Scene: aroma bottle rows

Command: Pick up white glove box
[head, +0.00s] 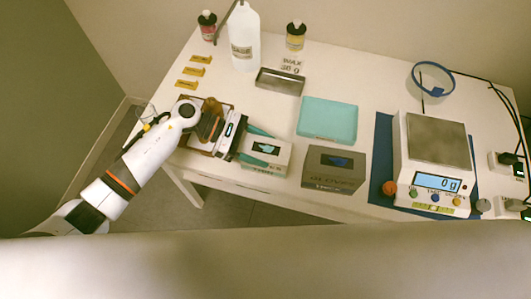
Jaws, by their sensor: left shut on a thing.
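The white glove box (267,154) is near the table's front edge, left of the dark glove box. It has a dark opening on top with a pale teal glove showing. My left gripper (253,146) comes in from the left and is shut on the left end of the white box. Teal strips show along both sides of that end. I cannot tell if the box is lifted off the table. My right gripper is not in view.
A dark glove box (334,169) stands close on the right. Behind are a teal tray (328,119) and a metal tray (280,81). A scale (436,145) stands on a blue mat (383,150) at right. A tall white bottle (244,38) stands at the back.

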